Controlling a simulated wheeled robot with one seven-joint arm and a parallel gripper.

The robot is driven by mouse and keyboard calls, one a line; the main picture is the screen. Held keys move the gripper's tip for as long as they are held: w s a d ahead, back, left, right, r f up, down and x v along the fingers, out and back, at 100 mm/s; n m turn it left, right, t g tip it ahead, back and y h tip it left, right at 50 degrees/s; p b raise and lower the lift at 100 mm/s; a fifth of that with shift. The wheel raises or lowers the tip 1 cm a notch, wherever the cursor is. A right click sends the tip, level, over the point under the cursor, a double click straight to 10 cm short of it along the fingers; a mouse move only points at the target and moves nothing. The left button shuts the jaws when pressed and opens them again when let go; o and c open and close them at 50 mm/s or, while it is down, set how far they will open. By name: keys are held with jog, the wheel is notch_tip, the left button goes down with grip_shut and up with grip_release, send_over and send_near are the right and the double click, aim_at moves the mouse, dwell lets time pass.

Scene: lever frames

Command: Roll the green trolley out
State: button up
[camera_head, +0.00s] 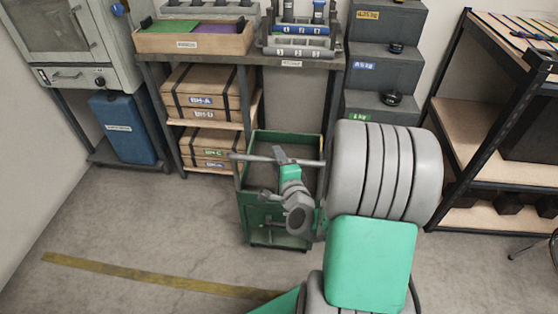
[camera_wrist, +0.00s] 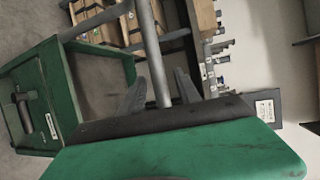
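The green trolley (camera_head: 275,226) stands on the floor in front of the workbench, with an open top and a grey handle bar (camera_head: 243,157) across its near upper side. My gripper (camera_head: 281,153) is over the bar near its middle. In the wrist view the trolley (camera_wrist: 62,97) fills the left side, and the bar (camera_wrist: 149,40) runs between the two fingers of my gripper (camera_wrist: 161,75). The fingers are apart, with gaps showing on both sides of the bar. My wrist hides part of the trolley's front.
Dark stepped blocks (camera_head: 380,55) and a shelf rack (camera_head: 470,120) are at the right, a blue container (camera_head: 124,128) at the left. The floor (camera_head: 150,225) at front left is clear, with a yellow line (camera_head: 150,274).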

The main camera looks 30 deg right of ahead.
jog(key=v, duration=0.8)
jog(key=shift+b, duration=0.4)
jog(key=shift+w+r, duration=0.1)
jog(key=w+a+r+n+g+y+p, duration=0.2)
jog(key=a+r+n+g+y+p, duration=0.3)
jog(key=a+n+p, duration=0.45)
jog(key=s+a+r+n+g+h+p, duration=0.1)
jog(key=s+r+n+g+p, duration=0.2)
jog(key=r+n+p, duration=0.3)
jog(key=s+a+r+n+g+h+p, duration=0.1)
jog(key=s+r+n+g+p, duration=0.3)
jog(key=r, duration=1)
jog(key=s+n+p, duration=0.2)
jog(key=p, duration=0.1)
jog(key=shift+g, duration=0.3)
